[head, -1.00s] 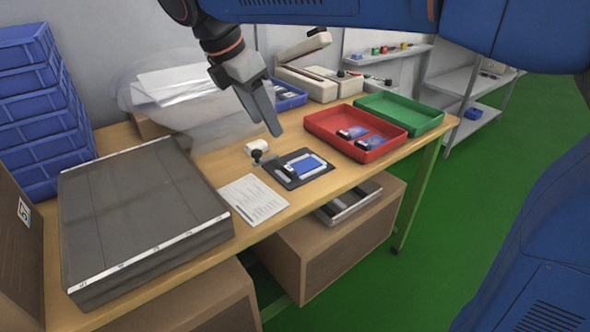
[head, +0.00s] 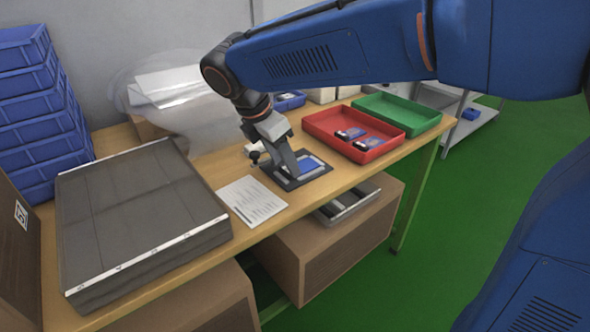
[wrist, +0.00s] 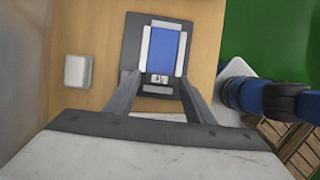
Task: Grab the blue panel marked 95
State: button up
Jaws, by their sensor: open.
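The blue panel (head: 311,164) lies flat in a dark fixture (head: 287,183) on the wooden table. It shows in the wrist view (wrist: 164,48) as a blue rectangle between pale side strips, with a small marked label (wrist: 160,78) at its near end; the marking is too small to read for certain. My gripper (head: 294,176) is low over the fixture's left part. In the wrist view my gripper (wrist: 158,78) has its two fingers apart, on either side of the panel's near end, with nothing held. I cannot tell whether the fingers touch anything.
A printed sheet (head: 251,201) lies left of the fixture. A red tray (head: 386,153) with small blue items and a green tray (head: 420,124) stand to the right. A grey slab stack (head: 135,215) fills the table's left. A white block (wrist: 78,71) sits beside the fixture.

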jog(key=shift+x, duration=0.8)
jog(key=c, duration=0.8)
